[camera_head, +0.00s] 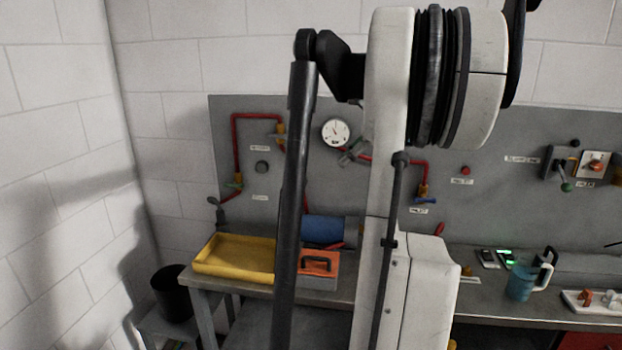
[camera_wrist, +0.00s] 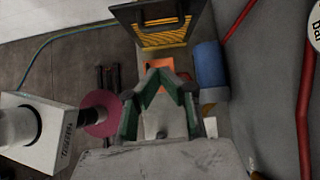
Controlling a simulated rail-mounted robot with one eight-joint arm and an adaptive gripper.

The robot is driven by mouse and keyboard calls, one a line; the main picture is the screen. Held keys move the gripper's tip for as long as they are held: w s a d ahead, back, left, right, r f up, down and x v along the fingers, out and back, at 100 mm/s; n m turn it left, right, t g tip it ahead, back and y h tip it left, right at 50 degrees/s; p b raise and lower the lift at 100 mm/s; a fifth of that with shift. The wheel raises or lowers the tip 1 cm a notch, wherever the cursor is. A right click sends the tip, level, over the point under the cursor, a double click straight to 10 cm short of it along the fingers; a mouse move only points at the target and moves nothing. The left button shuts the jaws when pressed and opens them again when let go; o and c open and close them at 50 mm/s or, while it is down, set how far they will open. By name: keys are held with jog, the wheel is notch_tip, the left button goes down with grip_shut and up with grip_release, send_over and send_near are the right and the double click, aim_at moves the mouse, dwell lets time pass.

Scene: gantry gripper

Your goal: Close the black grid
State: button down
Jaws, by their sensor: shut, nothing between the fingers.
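In the wrist view, a black-framed panel with dark bars (camera_wrist: 160,14) lies at the top edge, with yellow stripes below and between its bars. It looks like the black grid, but its far part is cut off and I cannot tell its exact angle. In the head view I cannot make out the grid; the yellow tray (camera_head: 232,270) stands on the left end of the bench. My gripper (camera_wrist: 160,74) has its green-sided fingers converging, shut and empty, with the tips pointing toward the grid side and apart from it. My gripper is hidden in the head view.
A pink disc (camera_wrist: 100,116) and a white block (camera_wrist: 35,135) lie left of my fingers in the wrist view. Red pipes (camera_head: 236,130) and a gauge (camera_head: 335,132) line the wall panel.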

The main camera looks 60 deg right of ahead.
jog(key=w+r+p+x, duration=0.1)
jog(key=x, duration=1)
jog(key=shift+w+p, duration=0.3)
jog(key=shift+w, duration=0.2)
jog(key=shift+a+f, duration=0.1)
jog(key=shift+f, duration=0.05)
